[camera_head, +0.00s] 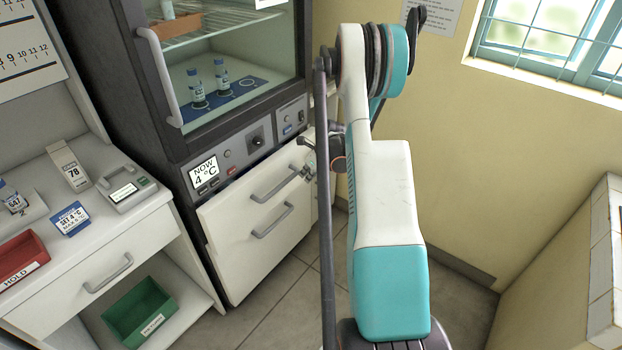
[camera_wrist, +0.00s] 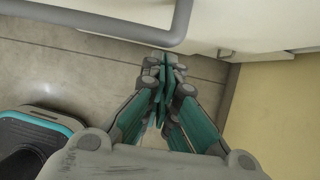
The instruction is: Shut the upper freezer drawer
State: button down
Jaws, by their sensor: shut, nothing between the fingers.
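The freezer's white front (camera_head: 235,228) is under the control panel of the dark cabinet in the head view. It carries an upper bar handle (camera_head: 275,186) and a lower bar handle (camera_head: 273,221). The upper drawer's top edge seems to stand a little proud of the cabinet; I cannot tell how far. My gripper (camera_head: 308,171) is at the right end of the upper handle, partly hidden by my arm. In the wrist view my gripper (camera_wrist: 165,68) is shut and empty, its fingertips just below a grey handle bar (camera_wrist: 105,22); contact is unclear.
The glass-doored chamber (camera_head: 235,70) holds small bottles above the freezer. A white bench (camera_head: 90,260) with a red bin (camera_head: 20,258) and a green bin (camera_head: 138,310) stands at left. Tiled floor (camera_head: 275,325) is clear before the freezer. A yellow wall (camera_head: 465,160) is at right.

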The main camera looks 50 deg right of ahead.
jog(key=w, duration=0.4)
jog(key=shift+w+a, duration=0.25)
jog(key=shift+w, duration=0.25)
jog(key=shift+s+d, duration=0.1)
jog(key=shift+s, duration=0.15)
jog(key=s, duration=0.4)
jog(key=p, duration=0.4)
send_near(298, 170)
jog(key=s, duration=0.4)
jog(key=shift+d+f, duration=0.15)
jog(key=shift+f, duration=0.05)
